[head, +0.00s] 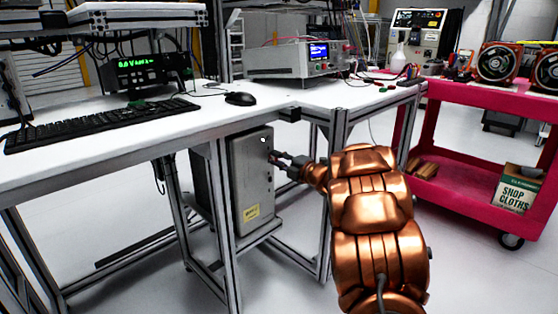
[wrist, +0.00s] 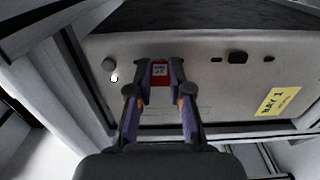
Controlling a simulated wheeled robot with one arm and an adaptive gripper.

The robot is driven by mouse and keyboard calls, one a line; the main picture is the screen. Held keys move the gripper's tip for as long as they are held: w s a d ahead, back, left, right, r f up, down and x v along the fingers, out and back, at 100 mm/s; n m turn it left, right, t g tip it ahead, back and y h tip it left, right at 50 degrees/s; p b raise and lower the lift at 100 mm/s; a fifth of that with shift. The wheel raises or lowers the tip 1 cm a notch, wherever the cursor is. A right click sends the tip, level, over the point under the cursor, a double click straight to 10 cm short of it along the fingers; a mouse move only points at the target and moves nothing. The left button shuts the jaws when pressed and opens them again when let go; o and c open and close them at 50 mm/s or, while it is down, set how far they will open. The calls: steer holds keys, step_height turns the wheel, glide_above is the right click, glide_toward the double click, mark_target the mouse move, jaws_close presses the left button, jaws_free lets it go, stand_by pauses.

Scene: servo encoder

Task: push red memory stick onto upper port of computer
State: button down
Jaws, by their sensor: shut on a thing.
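The computer (head: 250,190) is a grey upright case under the bench. Its front panel (wrist: 190,105) fills much of the wrist view.
A round knob (wrist: 109,64) and a small bright light (wrist: 114,78) are left of the stick. A yellow label (wrist: 281,101) is on the right. Bench legs (head: 228,230) flank the case, and the benchtop (head: 200,125) is above. A red cart (head: 455,190) stands right.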

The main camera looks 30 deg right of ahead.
steer(key=c, duration=1)
jaws_free()
steer(key=v, duration=1.2)
